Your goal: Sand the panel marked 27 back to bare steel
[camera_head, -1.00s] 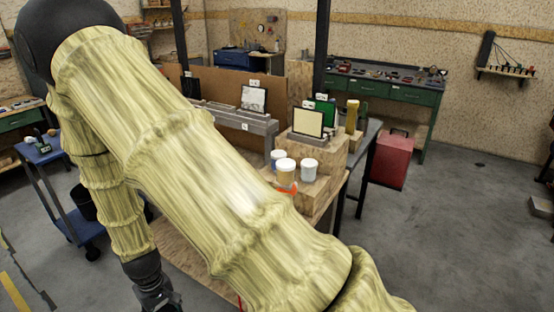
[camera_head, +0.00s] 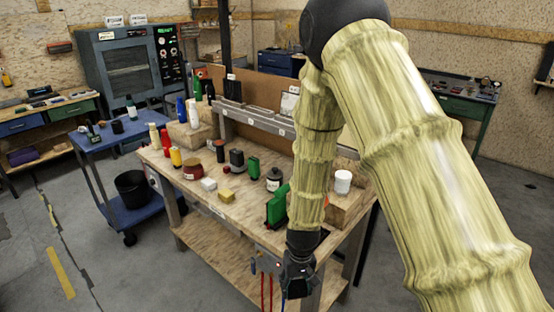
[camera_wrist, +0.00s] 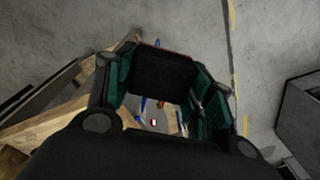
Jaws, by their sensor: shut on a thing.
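My gripper (camera_head: 298,282) hangs low at the front right edge of the wooden workbench (camera_head: 215,205). In the wrist view it is shut on a dark block (camera_wrist: 162,72), held between its greenish fingers over the grey floor. A light panel (camera_head: 289,103) stands at the grey rail (camera_head: 258,118) along the back of the bench. A dark panel (camera_head: 232,88) stands further left on it. I cannot read a 27 on either. My arm hides part of the rail and the bench's right side.
A white-lidded jar (camera_head: 343,182) is on the wooden step right of my arm. A blue cart (camera_head: 118,145) stands left, with a black bin (camera_head: 132,188). Floor at front left is clear.

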